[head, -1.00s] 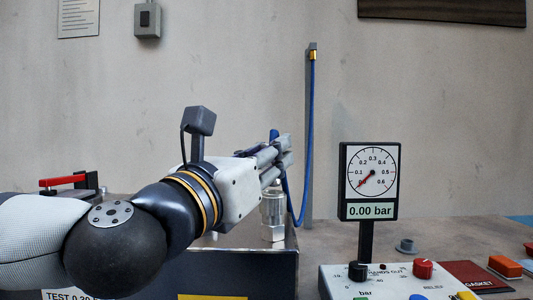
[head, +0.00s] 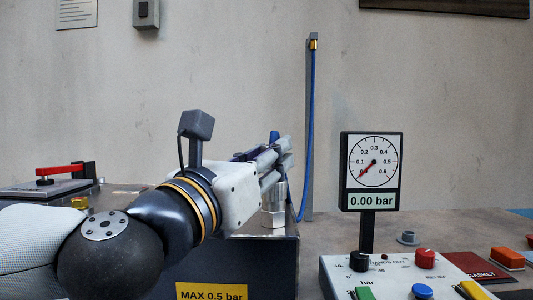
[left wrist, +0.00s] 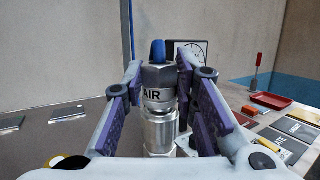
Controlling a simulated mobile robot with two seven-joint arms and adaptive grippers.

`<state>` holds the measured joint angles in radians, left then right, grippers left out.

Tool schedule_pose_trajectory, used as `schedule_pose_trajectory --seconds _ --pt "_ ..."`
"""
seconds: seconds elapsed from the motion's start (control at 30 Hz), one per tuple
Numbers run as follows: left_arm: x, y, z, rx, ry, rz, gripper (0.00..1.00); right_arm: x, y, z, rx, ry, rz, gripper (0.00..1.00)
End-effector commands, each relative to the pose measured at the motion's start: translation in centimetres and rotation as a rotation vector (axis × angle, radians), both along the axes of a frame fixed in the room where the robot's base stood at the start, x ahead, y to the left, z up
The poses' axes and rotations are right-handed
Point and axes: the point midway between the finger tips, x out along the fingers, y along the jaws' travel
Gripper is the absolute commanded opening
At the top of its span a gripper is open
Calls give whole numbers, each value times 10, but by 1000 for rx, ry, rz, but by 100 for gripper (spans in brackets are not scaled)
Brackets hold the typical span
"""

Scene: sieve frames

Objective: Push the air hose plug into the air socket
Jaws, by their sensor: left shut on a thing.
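The air hose plug is a metal hex body (left wrist: 157,76) with a blue hose end on top. My left gripper (left wrist: 160,77) is shut on it, with a fingertip on each side; it also shows in the head view (head: 279,152). A band marked AIR sits just below the hex part. The air socket is the upright metal cylinder (left wrist: 160,130) beneath, in line with the plug; it shows in the head view (head: 274,200) on the dark box. The plug looks upright and close on the socket. I cannot tell whether it is fully seated. My right gripper is not in view.
The blue hose (head: 312,120) hangs from a grey post (head: 309,150) behind the socket. A gauge (head: 373,165) reading 0.00 bar stands right of it, over a control panel (head: 340,268). A red-handled clamp (head: 62,170) is at the left.

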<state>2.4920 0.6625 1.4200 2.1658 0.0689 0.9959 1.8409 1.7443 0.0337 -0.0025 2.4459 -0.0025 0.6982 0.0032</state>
Motion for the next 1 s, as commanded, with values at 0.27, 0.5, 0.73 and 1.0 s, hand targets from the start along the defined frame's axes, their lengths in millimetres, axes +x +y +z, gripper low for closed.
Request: schedule_pose_trajectory --seconds 0.27,0.5,0.73,1.0 --pt "0 0 -6 0 2 0 0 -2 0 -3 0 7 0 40" --pt "0 0 -7 0 4 -1 0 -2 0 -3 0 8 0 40" --pt "0 0 -7 1 3 -1 50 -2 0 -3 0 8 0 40" --pt "-7 3 -9 1 3 -1 50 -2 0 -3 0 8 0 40"
